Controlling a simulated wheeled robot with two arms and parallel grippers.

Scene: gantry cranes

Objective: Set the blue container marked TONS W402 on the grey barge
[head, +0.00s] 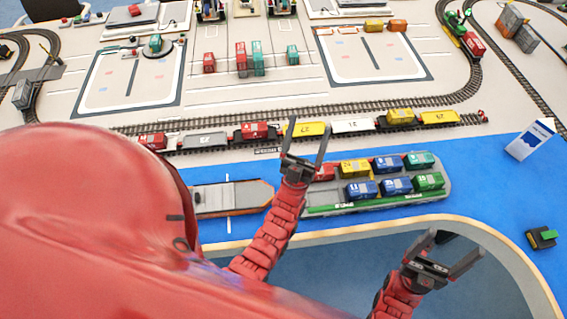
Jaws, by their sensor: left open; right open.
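Several blue containers stand on a larger vessel (345,208) with green trim: one in the back row (387,164), others in the front row (361,189) and (397,185). Their markings are too small to read, so I cannot tell which is TONS W402. My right gripper (456,242) is open and empty, near the table's front edge.
Yellow, red and green containers share the vessel with the blue ones. A train (310,129) with several wagons stands on the track behind. A white-and-blue box (530,139) stands at the right. Blue water surface (480,180) is clear right of the vessel. The table's curved edge (470,225) runs in front.

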